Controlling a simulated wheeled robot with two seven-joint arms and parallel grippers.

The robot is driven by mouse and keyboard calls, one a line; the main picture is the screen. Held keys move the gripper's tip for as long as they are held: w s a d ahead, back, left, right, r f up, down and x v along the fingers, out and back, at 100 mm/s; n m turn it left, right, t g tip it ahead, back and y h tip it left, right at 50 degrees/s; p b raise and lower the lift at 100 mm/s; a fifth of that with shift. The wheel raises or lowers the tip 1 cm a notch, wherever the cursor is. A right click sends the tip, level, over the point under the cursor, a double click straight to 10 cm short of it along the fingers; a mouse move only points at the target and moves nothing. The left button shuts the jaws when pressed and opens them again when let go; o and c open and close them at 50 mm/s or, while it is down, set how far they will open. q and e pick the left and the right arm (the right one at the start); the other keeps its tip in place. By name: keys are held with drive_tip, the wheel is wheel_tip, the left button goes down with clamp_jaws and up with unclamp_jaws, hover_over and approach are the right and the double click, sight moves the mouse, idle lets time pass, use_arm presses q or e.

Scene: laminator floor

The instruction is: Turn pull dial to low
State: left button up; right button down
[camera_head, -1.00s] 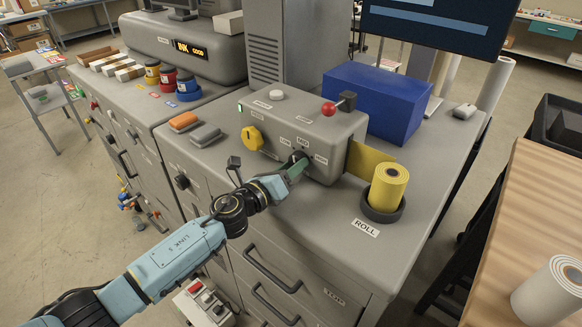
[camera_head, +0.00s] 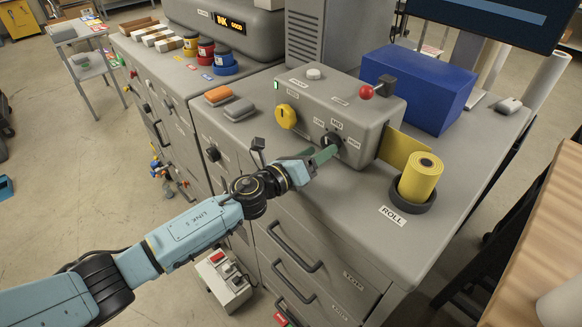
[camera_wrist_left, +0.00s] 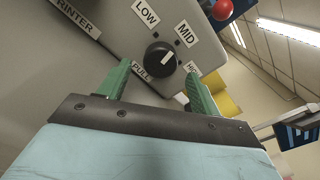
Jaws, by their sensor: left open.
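The pull dial (camera_head: 331,139) is a black round knob on the front of the grey machine box, with LOW, MID and HIGH labels around it. In the left wrist view the dial (camera_wrist_left: 160,57) shows a white mark pointing toward the upper right, roughly at the MID label (camera_wrist_left: 185,33). The LOW label (camera_wrist_left: 146,12) is at its upper left and the PULL label (camera_wrist_left: 141,70) below it. My left gripper (camera_wrist_left: 158,84) is open, its green fingers on either side below the dial, apparently not closed on it. In the head view the left gripper (camera_head: 324,156) is just before the dial. My right gripper is not in view.
A yellow knob (camera_head: 286,117) sits left of the dial on the same box. A red-ball lever (camera_head: 366,92) stands on top. A yellow roll (camera_head: 421,178) stands in a dark holder to the right. A blue box (camera_head: 418,88) is behind. Drawer handles (camera_head: 295,247) project below.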

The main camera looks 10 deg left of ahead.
use_arm(q)
drive_tip(key=v, duration=1.1)
drive_tip(key=shift+b, duration=0.45)
